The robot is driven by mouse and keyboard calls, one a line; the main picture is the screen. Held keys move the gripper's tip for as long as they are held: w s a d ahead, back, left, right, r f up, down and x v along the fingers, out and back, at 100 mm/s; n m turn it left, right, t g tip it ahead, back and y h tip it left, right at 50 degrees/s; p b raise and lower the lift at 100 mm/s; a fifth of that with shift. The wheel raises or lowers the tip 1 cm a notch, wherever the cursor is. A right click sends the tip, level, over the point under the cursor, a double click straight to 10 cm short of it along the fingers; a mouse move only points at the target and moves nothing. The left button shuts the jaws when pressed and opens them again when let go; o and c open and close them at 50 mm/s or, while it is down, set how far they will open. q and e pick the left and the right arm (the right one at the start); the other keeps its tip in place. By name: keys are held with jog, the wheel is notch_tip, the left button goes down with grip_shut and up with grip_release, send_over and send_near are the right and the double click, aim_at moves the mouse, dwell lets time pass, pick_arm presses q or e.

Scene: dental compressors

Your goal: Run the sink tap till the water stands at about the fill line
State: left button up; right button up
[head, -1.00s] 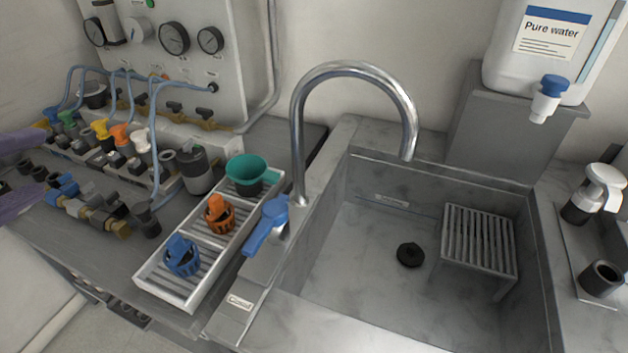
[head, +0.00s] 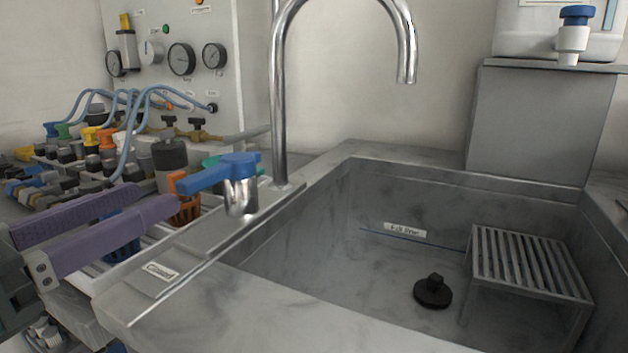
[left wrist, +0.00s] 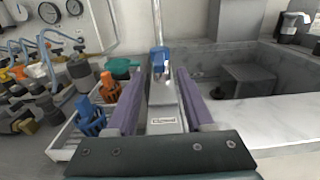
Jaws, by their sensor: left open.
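The chrome tap (head: 280,110) arches over the grey sink (head: 330,215), and no stream shows at its spout. Its blue lever (head: 220,173) sits on a chrome base at the sink's left edge; it also shows in the left wrist view (left wrist: 160,60). A blue fill line (head: 385,236) with a label runs along the sink's back wall. I see no water in the sink. A black plug (head: 433,292) is on the sink floor. My left gripper (head: 158,198) is open and empty, its purple fingers pointing at the lever, short of it. My right gripper is not in view.
A slatted stand (head: 530,265) is in the sink's right part. A white tray (left wrist: 65,145) with blue and orange baskets lies left of the tap, close to my left gripper. A pure-water container (head: 555,35) stands at the back right. Hoses and fittings crowd the left bench.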

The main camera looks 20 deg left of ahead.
aim_at(200, 174)
pick_arm(q)
jog(key=w, duration=0.8)
jog(key=shift+w+d, duration=0.2)
jog(key=shift+d, duration=0.1)
grip_shut()
dwell(1.1)
